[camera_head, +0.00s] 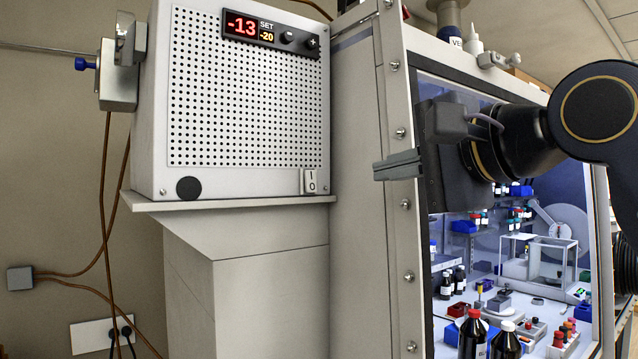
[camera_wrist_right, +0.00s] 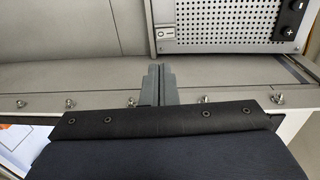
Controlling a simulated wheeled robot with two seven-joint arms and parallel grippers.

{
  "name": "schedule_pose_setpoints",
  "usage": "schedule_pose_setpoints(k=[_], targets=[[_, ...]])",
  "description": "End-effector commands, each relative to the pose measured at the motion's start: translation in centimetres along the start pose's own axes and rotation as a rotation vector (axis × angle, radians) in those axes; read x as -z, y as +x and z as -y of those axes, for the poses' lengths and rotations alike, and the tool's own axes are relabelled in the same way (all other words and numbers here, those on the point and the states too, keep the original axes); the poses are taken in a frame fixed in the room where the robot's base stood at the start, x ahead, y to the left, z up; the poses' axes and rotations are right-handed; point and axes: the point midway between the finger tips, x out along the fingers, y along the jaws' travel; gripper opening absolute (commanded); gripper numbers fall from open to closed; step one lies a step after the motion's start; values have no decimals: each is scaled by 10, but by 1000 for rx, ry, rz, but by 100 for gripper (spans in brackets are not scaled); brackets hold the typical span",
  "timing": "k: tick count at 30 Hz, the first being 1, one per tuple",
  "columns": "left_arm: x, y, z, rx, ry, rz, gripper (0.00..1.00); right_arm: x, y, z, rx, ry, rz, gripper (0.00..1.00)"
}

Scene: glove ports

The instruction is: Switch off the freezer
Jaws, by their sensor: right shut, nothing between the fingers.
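The freezer (camera_head: 245,95) is a pale box with a perforated front, standing on a grey ledge. Its display (camera_head: 245,27) reads -13 in red, with a set value of -20. A white rocker switch (camera_head: 310,181) marked I and O is at the lower right of its front; it also shows in the right wrist view (camera_wrist_right: 166,33). I cannot tell which side is pressed. My right gripper (camera_head: 378,170) is shut and empty, to the right of the switch and apart from it, in front of the bolted frame. My left gripper is in neither view.
A bolted metal frame (camera_head: 398,250) edges the glove box window at the right. Behind the glass are several bottles (camera_head: 472,335) and small racks. A clamp with a blue knob (camera_head: 85,64) is on the freezer's left. Brown cables (camera_head: 105,220) hang at the left wall.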

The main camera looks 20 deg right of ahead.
Motion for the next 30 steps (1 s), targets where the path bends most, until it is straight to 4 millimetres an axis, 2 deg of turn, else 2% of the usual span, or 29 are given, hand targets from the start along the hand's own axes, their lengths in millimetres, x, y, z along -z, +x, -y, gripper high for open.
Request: schedule_pose_setpoints(k=[7, 11, 14, 24, 30], targets=[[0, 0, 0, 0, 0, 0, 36, 0, 1, 0, -1, -2, 0, 0], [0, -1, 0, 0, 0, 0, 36, 0, 11, -1, -3, -2, 0, 0], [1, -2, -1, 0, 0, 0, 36, 0, 27, -1, -4, -3, 1, 0], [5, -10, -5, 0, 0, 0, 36, 0, 99, 0, -4, -2, 1, 0], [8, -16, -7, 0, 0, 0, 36, 0, 128, 0, -2, -3, 0, 0]])
